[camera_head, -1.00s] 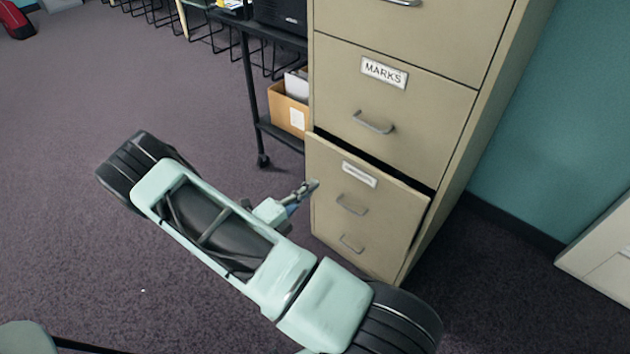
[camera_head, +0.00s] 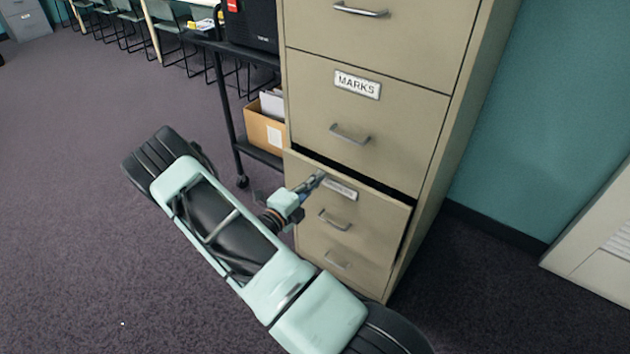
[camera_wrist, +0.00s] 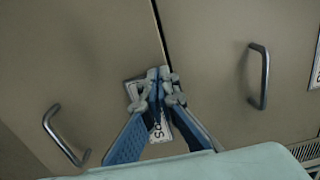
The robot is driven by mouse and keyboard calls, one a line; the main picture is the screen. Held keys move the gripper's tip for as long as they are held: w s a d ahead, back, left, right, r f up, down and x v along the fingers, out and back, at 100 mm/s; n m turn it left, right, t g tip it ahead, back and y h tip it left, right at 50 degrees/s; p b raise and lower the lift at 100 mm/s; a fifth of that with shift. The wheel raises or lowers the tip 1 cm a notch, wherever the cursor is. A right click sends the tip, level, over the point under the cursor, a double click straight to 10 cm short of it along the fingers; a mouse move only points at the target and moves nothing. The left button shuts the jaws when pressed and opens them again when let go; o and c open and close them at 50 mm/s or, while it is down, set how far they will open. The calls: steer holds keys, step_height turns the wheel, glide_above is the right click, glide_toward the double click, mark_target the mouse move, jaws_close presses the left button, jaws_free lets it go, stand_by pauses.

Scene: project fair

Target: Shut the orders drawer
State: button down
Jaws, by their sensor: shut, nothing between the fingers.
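The beige drawer below MARKS (camera_head: 380,228) stands slightly open, with a dark gap along its top edge. Its label (camera_head: 344,190) is partly covered by my fingers and I cannot read it fully. Its handle (camera_head: 335,221) is below the label. My gripper (camera_head: 320,177) is shut and empty, its fingertips at the upper left part of this drawer's front, over the label. In the wrist view my gripper (camera_wrist: 158,76) covers the middle of the label (camera_wrist: 160,132). Whether the fingertips touch the front I cannot tell.
The MARKS drawer (camera_head: 400,121) above is shut. Another handle (camera_head: 336,259) shows lower down. A black cart (camera_head: 228,110) with a cardboard box (camera_head: 262,130) stands left of the cabinet. A teal wall and a pale unit (camera_head: 600,245) are at right. Carpet at left is clear.

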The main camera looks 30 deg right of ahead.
mark_target(326, 167)
steer(key=x, duration=0.5)
steer(key=shift+w+d, duration=0.1)
steer(key=shift+d, duration=0.05)
steer(key=shift+r, duration=0.1)
steer(key=shift+p, duration=0.3)
steer(key=shift+a, duration=0.4)
steer(key=p+v, duration=0.2)
steer(key=v, duration=1.1)
steer(key=shift+s+a, duration=0.2)
steer(key=shift+s, duration=0.15)
